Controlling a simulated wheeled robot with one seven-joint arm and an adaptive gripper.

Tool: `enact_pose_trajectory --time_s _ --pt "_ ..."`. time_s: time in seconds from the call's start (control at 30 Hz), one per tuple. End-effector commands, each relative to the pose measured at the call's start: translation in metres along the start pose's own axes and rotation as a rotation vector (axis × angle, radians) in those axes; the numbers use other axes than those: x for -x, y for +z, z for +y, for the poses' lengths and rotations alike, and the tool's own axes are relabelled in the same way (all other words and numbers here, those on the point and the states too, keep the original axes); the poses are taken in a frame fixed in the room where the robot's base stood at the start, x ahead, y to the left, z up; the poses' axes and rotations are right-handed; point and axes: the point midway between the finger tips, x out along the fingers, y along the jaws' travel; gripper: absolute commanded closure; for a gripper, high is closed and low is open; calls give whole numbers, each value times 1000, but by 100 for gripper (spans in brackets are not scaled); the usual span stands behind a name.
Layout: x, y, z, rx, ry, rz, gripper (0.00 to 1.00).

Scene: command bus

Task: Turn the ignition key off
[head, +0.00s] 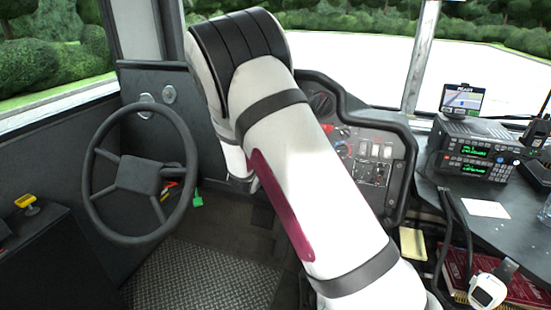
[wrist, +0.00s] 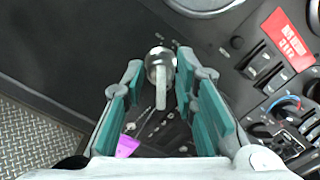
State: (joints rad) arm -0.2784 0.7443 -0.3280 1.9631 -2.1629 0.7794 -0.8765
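In the wrist view, the ignition key (wrist: 161,95) points down the picture from a round metal lock (wrist: 160,66) on the dark panel. My gripper (wrist: 158,78) is open, with one teal-padded finger on each side of the key and lock. There is a gap between the key and both fingers, and neither finger appears to touch it. In the head view, my white arm reaches toward the dashboard and hides the gripper, the key and the lock.
The steering wheel (head: 138,187) stands left of my arm. A switch panel (head: 375,158) is right of it; switches (wrist: 265,62) and a red label (wrist: 287,36) show in the wrist view. A radio unit (head: 470,150) sits on the right desk. Patterned metal floor (head: 200,275) lies below.

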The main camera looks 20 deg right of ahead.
Motion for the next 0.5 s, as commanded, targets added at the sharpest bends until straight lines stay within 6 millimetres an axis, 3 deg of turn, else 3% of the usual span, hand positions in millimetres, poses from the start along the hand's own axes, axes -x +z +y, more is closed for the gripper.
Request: enact_pose_trajectory --time_s 0.17,0.5 --pt "16 1 1 -1 2 -2 74" --pt "83 1 1 -1 3 -2 74"
